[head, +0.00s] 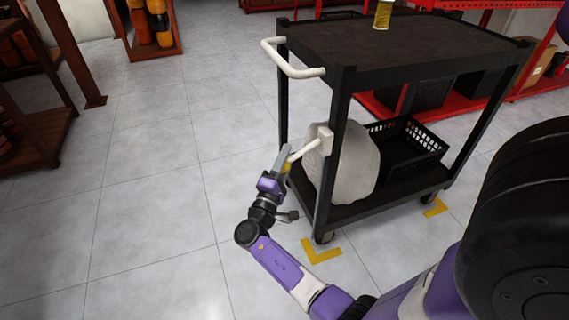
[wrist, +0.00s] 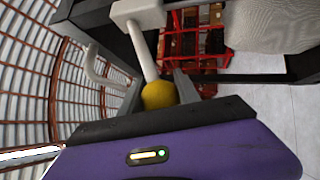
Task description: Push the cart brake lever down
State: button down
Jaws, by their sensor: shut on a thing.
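The cart (head: 400,50) is black with an upper and a lower shelf and a white push handle (head: 284,68). The brake lever (head: 303,151) is a pale rod that comes out of a white block on the cart's near left post and ends in a yellow knob. It slants down to the left in the head view. My gripper (head: 284,163) is shut on the lever's yellow end. In the wrist view the yellow knob (wrist: 158,95) sits between the fingers, with the white rod running up to its block (wrist: 138,12). The fingers partly hide the knob.
A pale sack (head: 345,165) and a black crate (head: 405,145) sit on the cart's lower shelf. A yellow can (head: 383,14) stands on the top shelf. Yellow corner marks (head: 321,252) are on the floor by the wheels. The floor at left is clear; brown racks stand beyond.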

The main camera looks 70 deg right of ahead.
jog(key=shift+s+f, duration=0.15)
jog(key=shift+f, duration=0.05)
jog(key=c, duration=0.9)
grip_release()
jog(key=shift+o, duration=0.2)
jog(key=v, duration=0.7)
jog(key=shift+a+f, duration=0.15)
jog(key=shift+a, duration=0.15)
